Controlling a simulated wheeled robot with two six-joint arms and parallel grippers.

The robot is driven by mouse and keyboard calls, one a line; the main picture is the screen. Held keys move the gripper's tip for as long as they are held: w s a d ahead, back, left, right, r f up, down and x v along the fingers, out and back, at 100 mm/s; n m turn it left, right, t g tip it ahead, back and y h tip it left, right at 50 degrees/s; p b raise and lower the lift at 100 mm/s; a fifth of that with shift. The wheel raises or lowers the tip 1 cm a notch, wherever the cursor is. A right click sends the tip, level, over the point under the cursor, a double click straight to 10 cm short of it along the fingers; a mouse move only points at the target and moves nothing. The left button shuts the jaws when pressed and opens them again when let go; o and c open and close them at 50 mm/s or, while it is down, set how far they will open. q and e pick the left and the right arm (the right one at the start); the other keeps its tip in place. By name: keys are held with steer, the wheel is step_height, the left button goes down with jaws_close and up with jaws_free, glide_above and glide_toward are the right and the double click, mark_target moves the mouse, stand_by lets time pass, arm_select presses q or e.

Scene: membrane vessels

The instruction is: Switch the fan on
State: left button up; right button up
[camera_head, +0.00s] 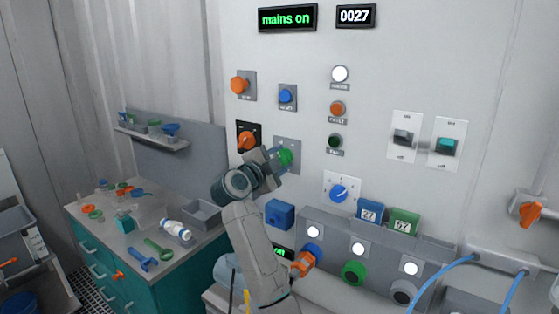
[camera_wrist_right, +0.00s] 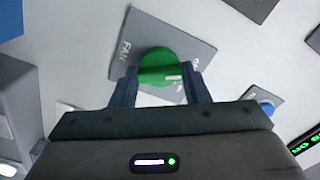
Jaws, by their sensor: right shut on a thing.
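The green fan knob (camera_head: 286,157) sits on a grey plate on the white wall panel, partly hidden behind my right gripper in the head view. In the right wrist view the green knob (camera_wrist_right: 160,66) is on its grey plate (camera_wrist_right: 192,47), which is marked FAN. My right gripper (camera_wrist_right: 160,84) has one finger on each side of the knob and is shut on it. In the head view the right gripper (camera_head: 271,160) reaches up to the panel from below. My left gripper is not in view.
An orange rotary switch (camera_head: 247,141) is close left of the gripper. A blue dial (camera_head: 338,193) is to its right. A mains on display (camera_head: 287,18) is lit green above. Left is a teal bench (camera_head: 200,246) with several tools.

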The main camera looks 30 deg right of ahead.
steer(key=shift+f, duration=0.1)
steer(key=m+b, duration=0.2)
steer(key=shift+f+m, duration=0.15)
steer(key=shift+m, duration=0.15)
steer(key=m+b, duration=0.3)
steer(key=shift+m, duration=0.3)
steer(key=m+b, duration=0.3)
steer(key=m, duration=0.1)
steer(key=shift+m+b, duration=0.9)
steer(key=o, duration=1)
